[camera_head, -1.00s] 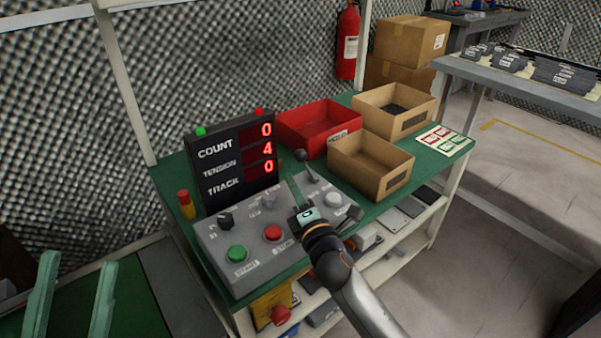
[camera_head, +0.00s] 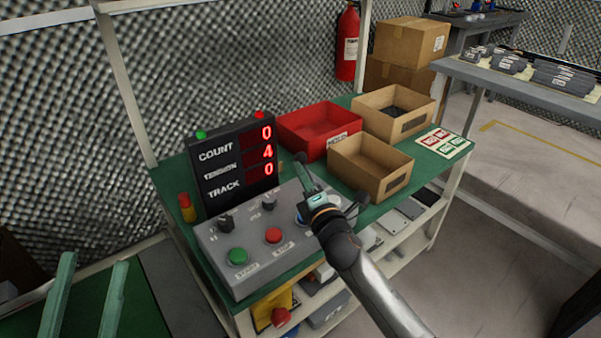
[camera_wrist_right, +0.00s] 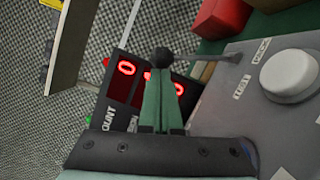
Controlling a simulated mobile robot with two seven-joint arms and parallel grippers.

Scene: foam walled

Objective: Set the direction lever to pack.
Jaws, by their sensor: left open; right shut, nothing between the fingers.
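The direction lever has a black ball knob (camera_head: 300,157) on a thin metal stalk at the back right of the grey control box (camera_head: 215,255). In the right wrist view the knob (camera_wrist_right: 163,56) is just beyond my fingertips, and the stalk runs right to its base. Two small labels (camera_wrist_right: 252,69) lie beside the base; one seems to read PACK. My right gripper (camera_head: 305,167) is shut and empty, its tips at the knob; I cannot tell whether they touch. My left gripper (camera_head: 96,258) is open at the lower left, far from the box.
A black display (camera_head: 232,165) reading 0, 4, 0 stands behind the box. A red bin (camera_head: 305,140) and a cardboard bin (camera_head: 345,172) are close behind and right of the lever. A green button (camera_head: 238,257), a red button (camera_head: 273,236) and a white button (camera_wrist_right: 290,75) are on the box.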

